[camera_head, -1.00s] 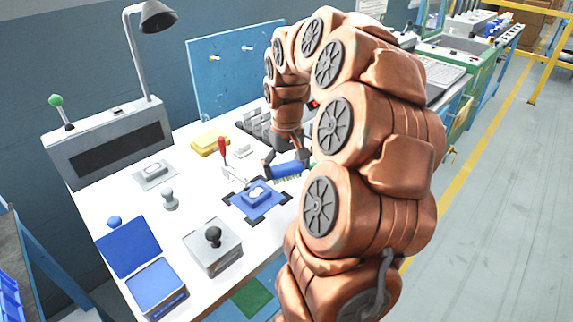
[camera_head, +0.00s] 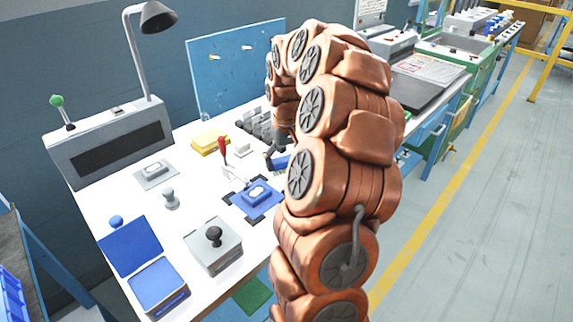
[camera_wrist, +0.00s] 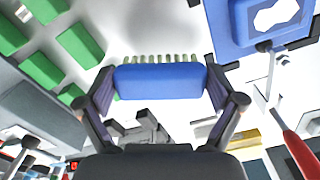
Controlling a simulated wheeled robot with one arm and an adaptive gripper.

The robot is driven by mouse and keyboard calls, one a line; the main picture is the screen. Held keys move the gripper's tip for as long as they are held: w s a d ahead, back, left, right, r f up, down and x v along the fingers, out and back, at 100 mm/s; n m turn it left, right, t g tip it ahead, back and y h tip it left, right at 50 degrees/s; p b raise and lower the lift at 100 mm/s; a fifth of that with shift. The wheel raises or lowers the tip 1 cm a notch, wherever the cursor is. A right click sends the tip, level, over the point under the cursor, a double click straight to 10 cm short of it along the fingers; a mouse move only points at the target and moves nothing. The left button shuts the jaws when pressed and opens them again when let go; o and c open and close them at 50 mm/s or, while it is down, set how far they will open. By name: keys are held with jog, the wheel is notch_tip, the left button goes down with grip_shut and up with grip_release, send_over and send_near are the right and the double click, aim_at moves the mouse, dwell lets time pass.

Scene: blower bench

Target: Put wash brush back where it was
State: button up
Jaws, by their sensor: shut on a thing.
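The wash brush (camera_wrist: 160,82) has a blue body and pale bristles. My gripper (camera_wrist: 162,92) is shut on it, one finger at each end of the blue body, in the wrist view. The bristles point to the top of that view, and a white surface shows beyond them. In the head view the brush (camera_head: 281,163) is mostly hidden behind my arm, with a bit of blue showing right of the blue block on the bench. I cannot tell how high it is above the bench.
A blue block with a white-topped part (camera_head: 258,194) stands on dark corner marks. A red-handled tool (camera_head: 223,148) and a yellow sponge-like block (camera_head: 209,142) are close by. Green blocks (camera_wrist: 80,44) lie at left in the wrist view. A grey box with black knob (camera_head: 213,244) stands in front.

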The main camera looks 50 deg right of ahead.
aim_at(286, 160)
jog(key=shift+f, duration=0.75)
jog(key=shift+f, duration=0.15)
jog(key=o, duration=0.8)
jog(key=shift+c, duration=0.2)
notch_tip(286, 160, up, 12)
